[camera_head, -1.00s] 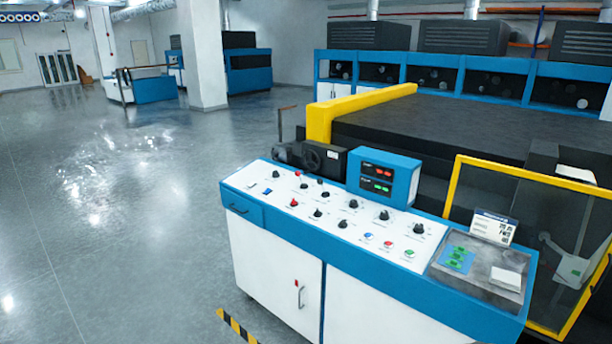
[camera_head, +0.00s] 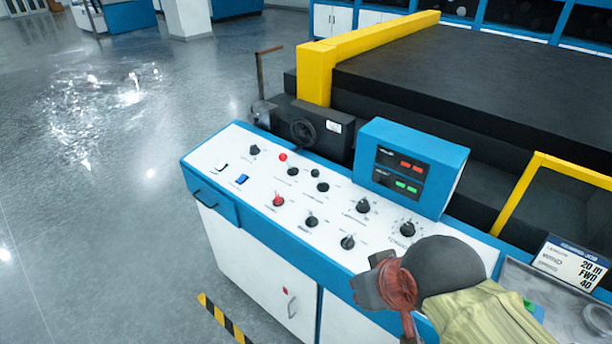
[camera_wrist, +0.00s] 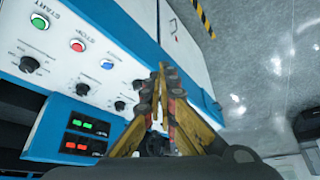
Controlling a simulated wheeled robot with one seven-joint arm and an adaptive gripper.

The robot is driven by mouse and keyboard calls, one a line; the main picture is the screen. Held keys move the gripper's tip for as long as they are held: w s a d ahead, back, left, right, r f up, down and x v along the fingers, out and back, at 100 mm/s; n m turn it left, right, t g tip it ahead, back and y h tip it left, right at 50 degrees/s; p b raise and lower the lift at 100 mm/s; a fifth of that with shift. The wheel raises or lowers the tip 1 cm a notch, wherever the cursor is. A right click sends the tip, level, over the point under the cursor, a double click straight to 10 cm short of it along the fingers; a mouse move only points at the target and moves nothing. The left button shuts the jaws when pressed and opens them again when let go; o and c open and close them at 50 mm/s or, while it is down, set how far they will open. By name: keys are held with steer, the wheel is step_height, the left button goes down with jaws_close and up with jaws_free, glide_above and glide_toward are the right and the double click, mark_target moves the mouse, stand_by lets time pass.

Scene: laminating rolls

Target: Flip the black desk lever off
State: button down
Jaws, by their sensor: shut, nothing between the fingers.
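The desk (camera_head: 265,225) is a blue-edged white console with several black controls. A small black ball-topped control (camera_head: 315,173) beside a matching red-topped one (camera_head: 283,157) looks like the black lever; its exact tilt is too small to tell. My gripper (camera_head: 372,290) is at the console's front edge, to the right of and nearer than that lever, apart from it. In the wrist view my gripper's yellow fingers (camera_wrist: 166,75) are closed together and hold nothing. I cannot pick out the lever in the wrist view; the fingers hide part of the panel.
A blue display box (camera_head: 413,165) stands at the panel's back. Black knobs (camera_head: 348,242) and white and blue rocker switches (camera_head: 242,180) share the panel. A yellow-railed machine (camera_head: 318,75) is behind. Open floor (camera_head: 110,230) lies at left. A job card (camera_head: 570,265) stands at right.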

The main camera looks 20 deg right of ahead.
steer(key=shift+s, duration=0.15)
steer(key=w+d+f+n+g+h+p, duration=0.1)
steer(key=w+d+f+g+h+p, duration=0.1)
steer(key=w+d+f+g+h, duration=0.35)
steer(key=w+d+n+h+p, duration=0.1)
steer(key=w+d+h, duration=0.3)
steer(key=w+h, duration=0.5)
steer(key=w+a+f+n+t, duration=0.2)
steer(key=w+a+t, duration=0.3)
steer(key=a, duration=0.1)
steer(key=w+a+f+n+t+p, duration=0.1)
steer(key=w+a+f+n+t, duration=0.2)
steer(key=w+a+t, duration=0.2)
steer(key=w+a+f+n+t+p, duration=0.1)
steer(key=w+a+f+n+t, duration=0.1)
steer(key=w+a+t, duration=0.3)
steer(key=shift+w+a+f+n+h, duration=0.2)
steer(key=shift+w+a, duration=0.2)
steer(key=shift+a, duration=0.15)
steer(key=shift+w+a+f+n+h, duration=0.1)
steer(key=shift+w+a+h, duration=0.05)
steer(key=shift+w+a, duration=0.3)
steer(key=shift+s, duration=0.1)
